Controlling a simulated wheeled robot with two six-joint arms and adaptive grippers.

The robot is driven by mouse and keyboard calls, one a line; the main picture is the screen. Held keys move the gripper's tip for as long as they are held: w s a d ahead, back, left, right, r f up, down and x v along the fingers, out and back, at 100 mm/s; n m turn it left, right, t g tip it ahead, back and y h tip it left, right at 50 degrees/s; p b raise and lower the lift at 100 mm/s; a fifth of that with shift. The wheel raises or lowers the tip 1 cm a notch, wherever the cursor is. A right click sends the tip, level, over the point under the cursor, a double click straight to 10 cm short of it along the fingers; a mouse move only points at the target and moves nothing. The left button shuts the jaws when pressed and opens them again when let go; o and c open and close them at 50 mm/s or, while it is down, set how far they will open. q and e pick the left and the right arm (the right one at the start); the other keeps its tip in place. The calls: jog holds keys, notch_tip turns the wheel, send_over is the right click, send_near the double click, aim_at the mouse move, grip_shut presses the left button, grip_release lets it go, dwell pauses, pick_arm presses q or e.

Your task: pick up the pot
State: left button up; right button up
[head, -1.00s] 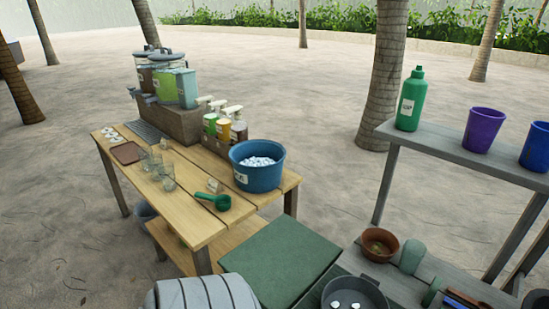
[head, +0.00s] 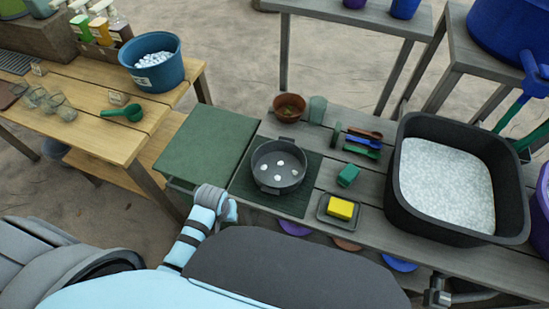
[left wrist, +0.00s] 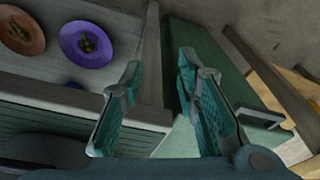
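The pot (head: 263,181) is a dark grey, round, two-handled vessel with several white pebbles inside. It sits upright on a dark green mat (head: 297,203) on the grey slatted table in the head view. My left arm's grey wrist shows below and left of the pot in the head view; its fingers cannot be made out there. In the left wrist view my left gripper (left wrist: 161,65) has its two teal fingers apart with nothing held between them. The pot is not seen in the left wrist view. My right gripper cannot be made out.
A green panel (head: 205,147) lies left of the pot. A yellow sponge (head: 341,208) on a tray, a green block (head: 348,175) and a big black tub (head: 404,190) stand to its right. A brown pot (head: 289,106) stands behind. Plates (left wrist: 86,44) show in the left wrist view.

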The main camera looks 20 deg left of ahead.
aim_at(257, 182)
pick_arm(q)
jog(key=w+d+r+n+g+p, duration=0.1)
jog(key=w+d+r+n, duration=0.15)
jog(key=w+r, duration=0.55)
jog(key=w+d+r+n+g, duration=0.1)
jog(key=w+d+r+n, duration=0.1)
jog(key=w+r+n, duration=0.5)
jog(key=f+m+b, duration=0.1)
jog(key=f, duration=0.3)
jog(key=f+m+b, duration=0.1)
jog(key=f+b, duration=0.1)
jog(key=f, duration=0.1)
jog(key=f+m+b, duration=0.1)
jog(key=f, duration=0.3)
jog(key=shift+s+d+f+m+h, duration=0.25)
jog(key=shift+s+d+f+h, duration=0.05)
jog(key=shift+s, duration=0.1)
jog(key=shift+r, duration=0.1)
pick_arm(e)
notch_tip(257, 182, down, 2)
jog(key=shift+w+a, duration=0.15)
pick_arm(q)
grip_shut()
